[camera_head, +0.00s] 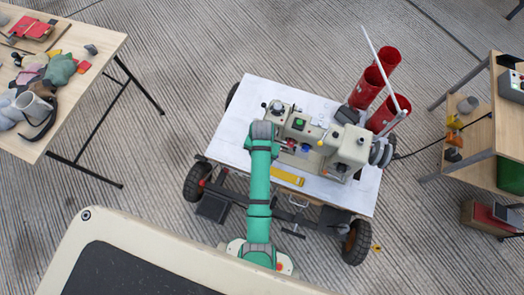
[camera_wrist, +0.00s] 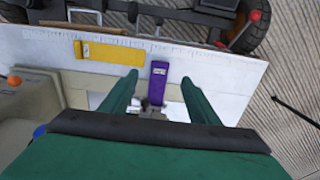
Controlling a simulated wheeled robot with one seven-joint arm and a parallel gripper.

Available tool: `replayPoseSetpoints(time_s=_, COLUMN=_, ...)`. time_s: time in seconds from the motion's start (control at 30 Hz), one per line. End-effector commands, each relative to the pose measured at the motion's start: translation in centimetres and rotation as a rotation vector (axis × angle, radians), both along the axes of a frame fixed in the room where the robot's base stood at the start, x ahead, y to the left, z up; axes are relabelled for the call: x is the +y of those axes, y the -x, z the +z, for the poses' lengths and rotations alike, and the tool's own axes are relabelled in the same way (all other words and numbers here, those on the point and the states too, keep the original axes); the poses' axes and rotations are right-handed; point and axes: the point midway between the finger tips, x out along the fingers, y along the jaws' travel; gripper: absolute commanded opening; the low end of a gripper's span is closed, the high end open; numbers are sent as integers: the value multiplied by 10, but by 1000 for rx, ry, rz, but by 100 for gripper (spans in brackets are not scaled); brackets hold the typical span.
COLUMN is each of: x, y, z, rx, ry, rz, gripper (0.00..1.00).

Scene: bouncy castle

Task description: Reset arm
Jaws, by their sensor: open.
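My green arm reaches from the bottom of the head view up over a white-topped wheeled cart (camera_head: 226,142). The arm's far end lies over the cart top, beside a cream machine, and its fingers are hidden there. In the wrist view my gripper (camera_wrist: 160,78) is open, its two green fingers apart.
The cream machine (camera_head: 345,146) stands right of the arm. A yellow strip (camera_head: 287,177) lies at the cart's near edge and shows in the wrist view (camera_wrist: 110,52). Red cylinders (camera_head: 366,88) stand at the back right. A cluttered table (camera_head: 98,47) is left, shelves right; ribbed floor lies between.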

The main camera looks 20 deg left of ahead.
Motion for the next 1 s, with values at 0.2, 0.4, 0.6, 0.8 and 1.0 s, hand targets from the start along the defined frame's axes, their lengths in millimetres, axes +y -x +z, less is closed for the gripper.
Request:
replayPoseSetpoints(time_s=0.2, x=0, y=0, z=4, rx=-1, ry=0, rz=0, gripper=55)
replayPoseSetpoints(time_s=0.4, x=0, y=0, z=4, rx=-1, ry=0, rz=0, gripper=55)
replayPoseSetpoints(time_s=0.6, x=0, y=1, z=3, rx=-2, ry=-1, rz=0, gripper=55)
replayPoseSetpoints(time_s=0.8, x=-6, y=19, z=-13, rx=-72, ry=-33, rz=-1, gripper=55)
replayPoseSetpoints(time_s=1.0, x=-19, y=51, z=-26, rx=-244, ry=-88, rz=-4, gripper=55)
